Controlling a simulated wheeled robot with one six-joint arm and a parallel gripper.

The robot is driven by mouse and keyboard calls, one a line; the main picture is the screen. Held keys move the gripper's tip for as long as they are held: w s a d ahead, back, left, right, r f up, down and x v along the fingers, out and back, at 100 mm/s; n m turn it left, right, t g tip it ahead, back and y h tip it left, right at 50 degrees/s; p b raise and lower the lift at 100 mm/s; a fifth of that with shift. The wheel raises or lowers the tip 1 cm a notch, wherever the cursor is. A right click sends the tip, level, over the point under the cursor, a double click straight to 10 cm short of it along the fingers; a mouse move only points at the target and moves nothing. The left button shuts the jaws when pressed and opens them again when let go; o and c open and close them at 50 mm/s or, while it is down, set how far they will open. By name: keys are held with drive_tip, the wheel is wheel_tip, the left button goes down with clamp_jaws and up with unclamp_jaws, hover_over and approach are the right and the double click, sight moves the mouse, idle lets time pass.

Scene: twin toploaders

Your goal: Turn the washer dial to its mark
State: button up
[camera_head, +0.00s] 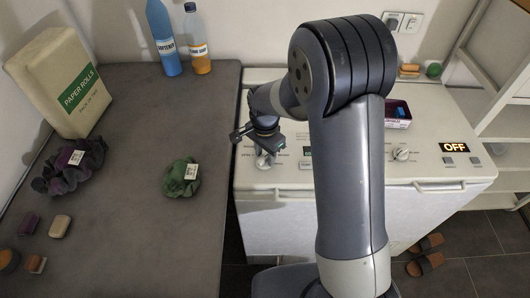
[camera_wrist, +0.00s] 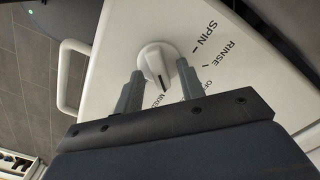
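The washer dial (camera_wrist: 157,62) is a white round knob with a raised grip bar and a dark pointer line. In the wrist view the line points down toward the partly hidden word MIXED. SPIN and RINSE are printed to its upper right. The same dial (camera_head: 264,161) shows at the front left of the white machine top in the head view. My gripper (camera_wrist: 160,68) is open, with one finger on each side of the knob; whether they touch it I cannot tell. In the head view my gripper (camera_head: 266,146) is just above the dial.
A second dial (camera_head: 401,153) and an OFF display (camera_head: 455,147) are on the right of the machine top. A dark counter (camera_head: 140,220) on the left holds a green cloth (camera_head: 182,178) and bottles. A bar handle (camera_wrist: 68,78) runs along the machine front.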

drive_tip(key=shift+c, duration=0.5)
clamp_jaws()
drive_tip(key=shift+n, duration=0.3)
drive_tip(key=n+b, duration=0.1)
drive_tip(key=n, duration=0.2)
drive_tip(key=shift+b, duration=0.35)
drive_tip(key=shift+a+n+b, duration=0.1)
drive_tip(key=shift+n+b, duration=0.4)
drive_tip(key=shift+n, duration=2)
drive_tip(key=shift+o, duration=0.5)
unclamp_jaws()
